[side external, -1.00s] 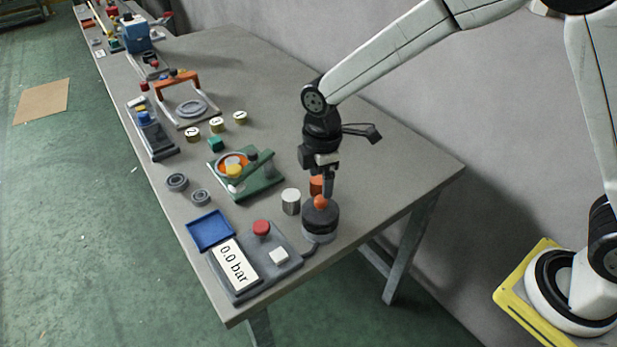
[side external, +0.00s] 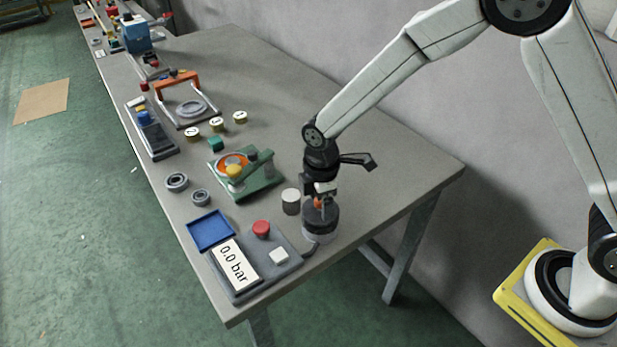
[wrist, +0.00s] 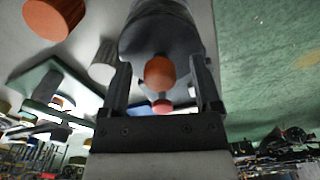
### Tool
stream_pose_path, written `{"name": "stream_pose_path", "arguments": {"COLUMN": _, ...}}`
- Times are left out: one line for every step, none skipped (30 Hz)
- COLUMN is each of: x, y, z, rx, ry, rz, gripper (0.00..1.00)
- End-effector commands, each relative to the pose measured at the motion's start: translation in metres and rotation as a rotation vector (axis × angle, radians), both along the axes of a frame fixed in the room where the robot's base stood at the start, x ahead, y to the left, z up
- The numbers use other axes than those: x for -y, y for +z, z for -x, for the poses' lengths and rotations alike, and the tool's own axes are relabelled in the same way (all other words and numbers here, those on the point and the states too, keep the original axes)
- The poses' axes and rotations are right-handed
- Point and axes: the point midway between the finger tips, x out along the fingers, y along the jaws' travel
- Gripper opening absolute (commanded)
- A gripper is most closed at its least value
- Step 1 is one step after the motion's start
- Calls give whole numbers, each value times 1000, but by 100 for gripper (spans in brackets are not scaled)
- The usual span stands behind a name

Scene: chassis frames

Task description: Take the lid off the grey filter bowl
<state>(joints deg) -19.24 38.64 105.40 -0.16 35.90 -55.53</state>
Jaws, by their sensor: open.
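The grey filter bowl (side external: 318,238) stands upright near the table's right edge. Its dark lid (side external: 322,218) sits on top and carries an orange knob, which shows in the wrist view (wrist: 159,73). My gripper (side external: 320,205) is right above the lid and points down. In the wrist view my gripper (wrist: 162,88) is open, with one finger on each side of the knob. Whether either finger touches the knob cannot be told. The lid (wrist: 160,35) fills the top middle of the wrist view.
A light grey cylinder (side external: 291,201) stands close left of the bowl. An orange cylinder (wrist: 55,16) shows in the wrist view. A pressure panel reading 0.0 bar (side external: 234,265), a blue tray (side external: 211,231) and a green fixture (side external: 262,185) lie to the left.

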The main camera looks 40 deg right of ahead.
Motion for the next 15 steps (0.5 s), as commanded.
{"name": "stream_pose_path", "arguments": {"x": 0, "y": -1, "z": 0, "rx": 1, "ry": 0, "rz": 0, "gripper": 81}}
{"name": "stream_pose_path", "arguments": {"x": 0, "y": -1, "z": 0, "rx": 1, "ry": 0, "rz": 0, "gripper": 81}}
{"name": "stream_pose_path", "arguments": {"x": 0, "y": -2, "z": 0, "rx": 1, "ry": 0, "rz": 0, "gripper": 81}}
{"name": "stream_pose_path", "arguments": {"x": 0, "y": -1, "z": 0, "rx": 1, "ry": 0, "rz": 0, "gripper": 81}}
{"name": "stream_pose_path", "arguments": {"x": 0, "y": -1, "z": 0, "rx": 1, "ry": 0, "rz": 0, "gripper": 81}}
{"name": "stream_pose_path", "arguments": {"x": 0, "y": -1, "z": 0, "rx": 1, "ry": 0, "rz": 0, "gripper": 81}}
{"name": "stream_pose_path", "arguments": {"x": 0, "y": -1, "z": 0, "rx": 1, "ry": 0, "rz": 0, "gripper": 81}}
{"name": "stream_pose_path", "arguments": {"x": 0, "y": -1, "z": 0, "rx": 1, "ry": 0, "rz": 0, "gripper": 81}}
{"name": "stream_pose_path", "arguments": {"x": 0, "y": -1, "z": 0, "rx": 1, "ry": 0, "rz": 0, "gripper": 81}}
{"name": "stream_pose_path", "arguments": {"x": 0, "y": -1, "z": 0, "rx": 1, "ry": 0, "rz": 0, "gripper": 81}}
{"name": "stream_pose_path", "arguments": {"x": 0, "y": -1, "z": 0, "rx": 1, "ry": 0, "rz": 0, "gripper": 81}}
{"name": "stream_pose_path", "arguments": {"x": 0, "y": -1, "z": 0, "rx": 0, "ry": 0, "rz": 0, "gripper": 81}}
{"name": "stream_pose_path", "arguments": {"x": 0, "y": -1, "z": 0, "rx": 0, "ry": 0, "rz": 0, "gripper": 81}}
{"name": "stream_pose_path", "arguments": {"x": 0, "y": -1, "z": 0, "rx": 0, "ry": 0, "rz": 0, "gripper": 81}}
{"name": "stream_pose_path", "arguments": {"x": 0, "y": -1, "z": 0, "rx": 0, "ry": 0, "rz": 0, "gripper": 81}}
